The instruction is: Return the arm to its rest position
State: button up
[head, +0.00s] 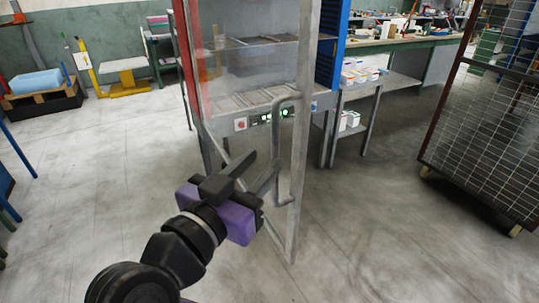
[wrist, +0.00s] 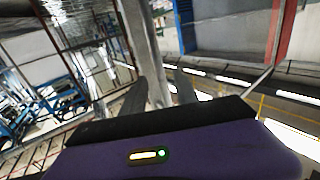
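My gripper (head: 264,164) is purple and black, in the lower middle of the head view, at the end of my dark arm. Its two fingers stand apart with nothing clearly held between them. It is close to the left of a grey, bent door handle (head: 280,150) on the open press door's upright edge (head: 301,140). In the wrist view the open fingers (wrist: 158,88) show with a grey upright bar (wrist: 145,45) between or behind them. I cannot tell whether a finger touches the handle.
The press (head: 265,75) stands ahead, with a red post, a blue side and lit buttons. A shelf with small boxes (head: 358,72) is at its right. A wire mesh cart (head: 490,110) is at far right. Floor (head: 95,170) at left is open; a blue block (head: 36,82) sits on a pallet.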

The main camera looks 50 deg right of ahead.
jog(key=shift+s+a, duration=0.15)
jog(key=shift+a, duration=0.7)
jog(key=w+a+r+n+t+y, duration=0.1)
jog(key=w+a+n+t+y, duration=0.35)
jog(key=w+n+t, duration=0.65)
jog(key=s+a+f+n+t+y, duration=0.2)
jog(key=a+f+n+t+y, duration=0.3)
jog(key=a+f+n+y, duration=0.55)
jog(key=s+d+f+m+g+y, duration=0.1)
jog(key=s+f, duration=0.3)
jog(key=s, duration=0.6)
jog(key=s+d+f+m+g+y, duration=0.1)
jog(key=s+f, duration=0.4)
jog(key=s, duration=0.5)
jog(key=s+d+f+m+g, duration=0.2)
jog(key=s+d+f+m, duration=0.1)
jog(key=s, duration=0.7)
jog(key=shift+s+d+f+y, duration=0.35)
jog(key=shift+d+f, duration=0.2)
jog(key=shift+f, duration=0.2)
